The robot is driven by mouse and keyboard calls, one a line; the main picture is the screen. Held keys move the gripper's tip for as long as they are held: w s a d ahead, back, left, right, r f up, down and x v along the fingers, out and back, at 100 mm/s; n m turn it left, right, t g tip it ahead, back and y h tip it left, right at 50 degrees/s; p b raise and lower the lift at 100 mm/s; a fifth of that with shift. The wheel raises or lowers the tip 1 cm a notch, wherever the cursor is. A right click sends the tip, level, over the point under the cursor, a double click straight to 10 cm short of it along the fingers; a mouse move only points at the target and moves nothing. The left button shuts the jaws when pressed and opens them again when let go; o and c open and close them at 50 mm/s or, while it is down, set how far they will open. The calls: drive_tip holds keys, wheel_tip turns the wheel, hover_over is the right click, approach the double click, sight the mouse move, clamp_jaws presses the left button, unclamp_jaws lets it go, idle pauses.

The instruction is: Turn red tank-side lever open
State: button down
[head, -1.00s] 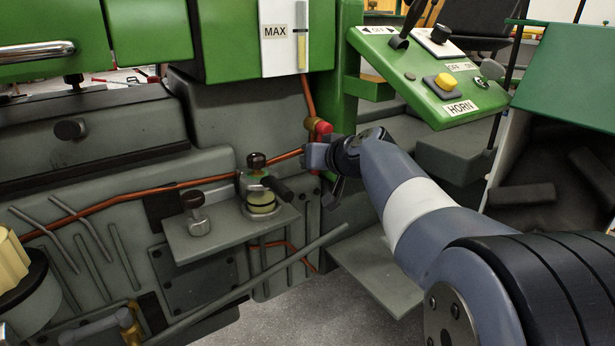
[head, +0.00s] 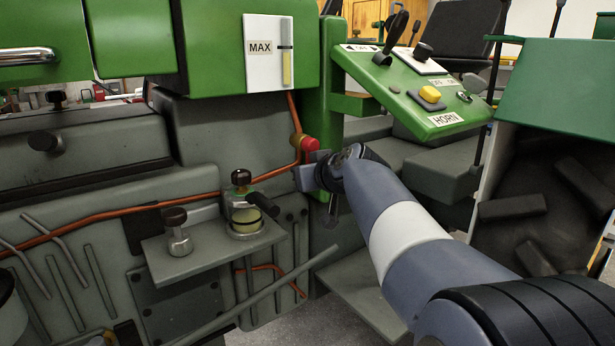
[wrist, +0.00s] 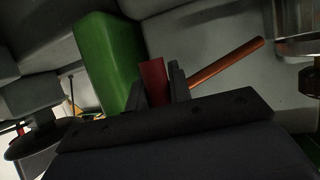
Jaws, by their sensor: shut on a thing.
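The red lever (head: 311,144) sits on the copper fuel line below the green tank (head: 215,50), beside the green upright. In the head view only its red end shows above my gripper (head: 304,172); the rest is hidden behind the jaws. In the wrist view the red lever (wrist: 153,83) stands between the two dark fingers of my gripper (wrist: 159,88), which is shut on it. The copper pipe (wrist: 228,64) runs off to the upper right there.
The green control panel (head: 415,95) with levers and a yellow horn button is above my arm. A grey step (head: 360,275) lies below.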

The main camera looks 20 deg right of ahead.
drive_tip(key=c, duration=1.3)
unclamp_jaws()
drive_tip(key=shift+s, duration=0.1)
drive_tip(key=p+v, duration=0.1)
drive_tip(key=v, duration=0.9)
drive_tip(key=shift+s+r+p, duration=0.2)
drive_tip(key=shift+s+p, duration=0.1)
drive_tip(key=shift+p, duration=0.1)
drive_tip(key=shift+d, duration=0.1)
drive_tip(key=b+x, duration=0.1)
drive_tip(key=x, duration=1)
drive_tip(key=shift+b, duration=0.35)
drive_tip(key=shift+s, duration=0.1)
